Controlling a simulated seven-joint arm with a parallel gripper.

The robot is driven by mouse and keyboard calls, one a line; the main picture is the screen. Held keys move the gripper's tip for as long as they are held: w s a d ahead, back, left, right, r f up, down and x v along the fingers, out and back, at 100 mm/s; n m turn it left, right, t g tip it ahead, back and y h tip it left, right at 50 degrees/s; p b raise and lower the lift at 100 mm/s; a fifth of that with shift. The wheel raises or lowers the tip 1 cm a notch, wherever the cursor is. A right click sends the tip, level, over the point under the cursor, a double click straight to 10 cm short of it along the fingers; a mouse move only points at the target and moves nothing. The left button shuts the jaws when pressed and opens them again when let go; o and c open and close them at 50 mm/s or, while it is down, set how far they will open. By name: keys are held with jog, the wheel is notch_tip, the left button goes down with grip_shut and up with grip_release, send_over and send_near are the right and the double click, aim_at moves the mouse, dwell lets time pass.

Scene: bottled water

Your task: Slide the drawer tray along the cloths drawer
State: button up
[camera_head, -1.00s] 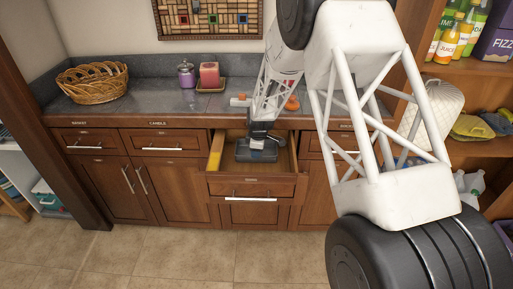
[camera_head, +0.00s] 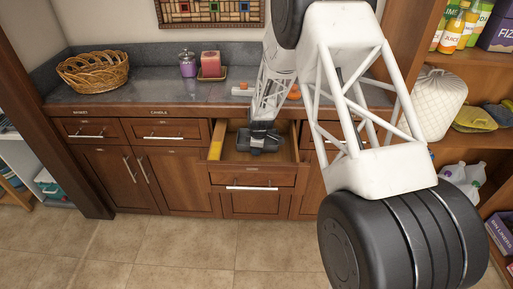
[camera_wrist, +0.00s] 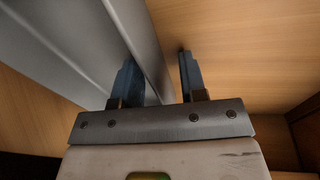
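The drawer (camera_head: 240,178) in the middle of the cabinet is pulled open. A dark grey tray (camera_head: 270,147) lies inside it, right of a yellow cloth (camera_head: 215,141) at the drawer's left side. My gripper (camera_head: 262,138) reaches down into the drawer at the tray; its fingertips are hard to see there. In the wrist view my gripper (camera_wrist: 160,72) has its two fingers apart. A grey tray wall (camera_wrist: 147,40) runs between them, with a gap showing beside the right finger. Whether the left finger touches the wall I cannot tell.
The pale wooden drawer floor (camera_wrist: 240,50) is bare beside the tray in the wrist view. The counter above holds a wicker basket (camera_head: 92,74), a purple jar (camera_head: 187,65) and a red candle (camera_head: 210,64). Shelves with bottles (camera_head: 455,30) stand at the right.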

grip_shut()
jog(key=shift+s, duration=0.15)
